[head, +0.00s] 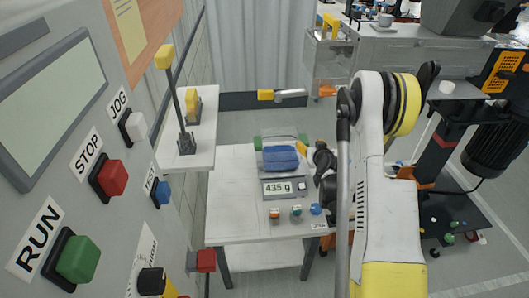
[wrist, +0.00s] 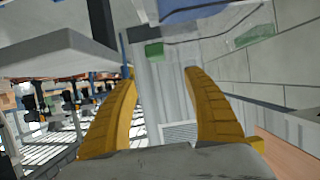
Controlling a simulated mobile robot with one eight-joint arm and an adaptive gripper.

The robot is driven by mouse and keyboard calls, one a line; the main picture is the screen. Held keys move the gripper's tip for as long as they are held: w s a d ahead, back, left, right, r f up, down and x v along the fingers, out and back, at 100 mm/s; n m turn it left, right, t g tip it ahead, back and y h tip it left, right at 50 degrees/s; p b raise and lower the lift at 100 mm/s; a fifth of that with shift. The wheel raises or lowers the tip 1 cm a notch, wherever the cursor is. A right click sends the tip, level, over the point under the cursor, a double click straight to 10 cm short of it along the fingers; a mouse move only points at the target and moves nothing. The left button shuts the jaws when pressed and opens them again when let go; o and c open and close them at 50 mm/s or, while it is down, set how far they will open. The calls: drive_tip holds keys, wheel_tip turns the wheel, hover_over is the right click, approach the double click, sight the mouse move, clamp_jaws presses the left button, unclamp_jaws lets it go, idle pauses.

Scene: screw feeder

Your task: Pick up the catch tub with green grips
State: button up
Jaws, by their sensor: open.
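The catch tub with green grips appears to be the low container at the back of the small white table in the head view, with a green grip (head: 259,143) at its left. A blue bundle (head: 281,158) covers much of it, so its walls are hard to make out. In the wrist view a green grip (wrist: 154,50) shows ahead between the fingers, and another green patch (wrist: 255,36) lies farther right. My gripper (wrist: 160,85) is open, with nothing between its yellow fingers. In the head view it is mostly hidden behind my arm, just right of the tub.
The white table (head: 232,190) carries a scale display (head: 276,188) reading 435 g and several small knobs in front. A control panel (head: 60,140) and a shelf (head: 190,145) with yellow-topped levers stand left. A clear bin (head: 325,65) with an orange grip is at the back.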

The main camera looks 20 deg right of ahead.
sight(303, 137)
drive_tip(key=x, duration=0.1)
drive_tip(key=p+x, duration=0.1)
drive_tip(key=x, duration=0.1)
drive_tip(key=f+p+x, duration=0.1)
drive_tip(key=x, duration=0.1)
drive_tip(key=shift+s+d, duration=0.1)
drive_tip(key=shift+d, duration=0.15)
drive_tip(key=b+x, duration=0.2)
drive_tip(key=x, duration=0.3)
drive_tip(key=shift+w+d, duration=0.15)
drive_tip(key=shift+w, duration=0.35)
clamp_jaws()
